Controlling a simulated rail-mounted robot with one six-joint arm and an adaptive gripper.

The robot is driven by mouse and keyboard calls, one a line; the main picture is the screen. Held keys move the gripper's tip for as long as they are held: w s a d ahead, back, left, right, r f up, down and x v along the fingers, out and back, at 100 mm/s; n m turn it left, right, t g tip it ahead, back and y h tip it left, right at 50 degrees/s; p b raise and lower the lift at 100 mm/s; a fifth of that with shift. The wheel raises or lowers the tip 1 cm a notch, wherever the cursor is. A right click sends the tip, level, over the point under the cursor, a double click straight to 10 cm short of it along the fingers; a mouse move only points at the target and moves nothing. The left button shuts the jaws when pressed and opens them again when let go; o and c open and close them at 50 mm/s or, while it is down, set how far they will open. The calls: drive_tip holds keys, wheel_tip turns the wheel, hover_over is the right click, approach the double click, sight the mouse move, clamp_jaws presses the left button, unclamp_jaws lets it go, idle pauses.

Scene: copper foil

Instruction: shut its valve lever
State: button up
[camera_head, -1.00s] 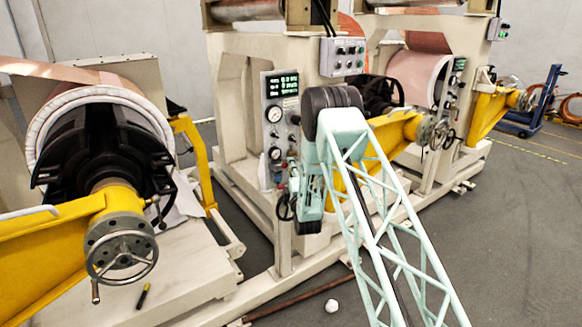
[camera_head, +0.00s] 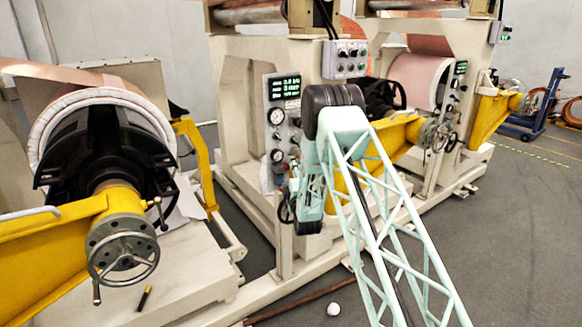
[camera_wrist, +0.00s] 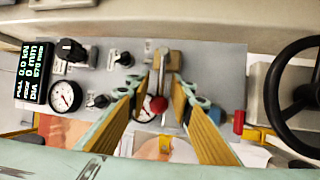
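The valve lever (camera_wrist: 163,68) is a metal bar with a red ball knob (camera_wrist: 159,104), on the grey control panel (camera_wrist: 215,65) in the wrist view. It points down the picture from a brass-coloured valve body. My gripper (camera_wrist: 162,82) is open, with one yellow-padded finger on each side of the lever. The red knob lies between the fingers; I cannot tell whether either finger touches the lever. In the head view the same panel (camera_head: 269,148) is upright on the machine frame. My arm hides the lever and the fingertips there.
The panel carries a lit display (camera_wrist: 33,70), a gauge (camera_wrist: 65,97) and several black knobs. A black handwheel (camera_wrist: 296,92) and a small red part (camera_wrist: 239,121) are to the right. In the head view a yellow arm with a handwheel (camera_head: 124,258) stands at left; floor is clear at lower right.

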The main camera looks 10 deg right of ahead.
drive_tip(key=shift+s+d, duration=0.1)
drive_tip(key=shift+d, duration=0.05)
drive_tip(key=s+f, duration=0.2)
drive_tip(key=s, duration=0.9)
drive_tip(key=shift+s+a, duration=0.25)
drive_tip(key=shift+s, duration=0.05)
idle(0.4)
